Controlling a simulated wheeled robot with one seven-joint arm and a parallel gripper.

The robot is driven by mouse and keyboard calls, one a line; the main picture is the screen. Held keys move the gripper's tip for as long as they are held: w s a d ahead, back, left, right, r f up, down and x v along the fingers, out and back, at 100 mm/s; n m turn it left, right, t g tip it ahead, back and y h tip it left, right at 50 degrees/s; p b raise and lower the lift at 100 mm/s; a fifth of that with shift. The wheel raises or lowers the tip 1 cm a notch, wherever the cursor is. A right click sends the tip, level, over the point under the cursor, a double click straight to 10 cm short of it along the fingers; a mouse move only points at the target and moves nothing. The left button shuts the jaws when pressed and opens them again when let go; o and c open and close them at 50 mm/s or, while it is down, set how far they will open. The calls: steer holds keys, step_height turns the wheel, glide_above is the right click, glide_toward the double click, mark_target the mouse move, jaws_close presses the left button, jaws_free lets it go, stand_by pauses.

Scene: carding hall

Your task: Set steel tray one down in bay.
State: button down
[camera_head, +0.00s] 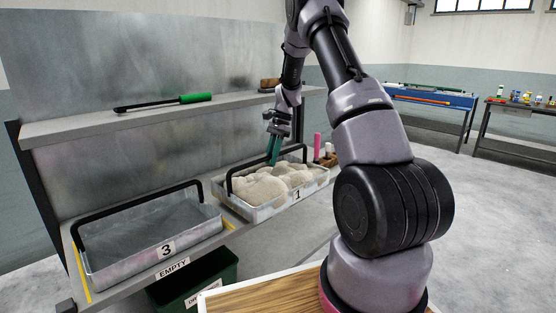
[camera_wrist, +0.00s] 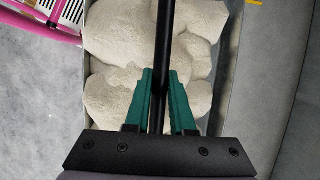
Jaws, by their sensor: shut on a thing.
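Steel tray one (camera_head: 272,210), a shallow metal tray labelled 1, is filled with pale lumpy fibre (camera_head: 262,188). It is level at the lower shelf (camera_head: 240,238), right of tray 3; I cannot tell whether its base touches the shelf. Its black handle (camera_head: 242,167) arches over the fibre. My gripper (camera_head: 272,160) has green fingers and comes down from above onto this handle. In the wrist view my gripper (camera_wrist: 160,76) is shut on the handle (camera_wrist: 163,35), with the fibre (camera_wrist: 110,100) below. The bay's outline under the tray is hidden.
Empty tray 3 (camera_head: 130,262) stands at the left above an EMPTY label (camera_head: 172,268). Yellow lines (camera_head: 82,275) mark the shelf. An upper shelf (camera_head: 120,122) holds a green-handled tool (camera_head: 165,102). A pink cylinder (camera_head: 317,146) stands behind tray one. A dark green bin (camera_head: 200,282) is below.

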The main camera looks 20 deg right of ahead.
steer(key=shift+w+a+f, duration=0.7)
steer(key=shift+w+f, duration=0.05)
steer(key=shift+w, duration=0.85)
steer(key=shift+w+a+f, duration=0.7)
steer(key=shift+w+a, duration=0.05)
steer(key=shift+w, duration=0.8)
steer(key=shift+w+a+f, duration=0.7)
steer(key=shift+w+f, duration=0.05)
steer(key=shift+w, duration=0.85)
steer(key=c, duration=0.7)
jaws_free()
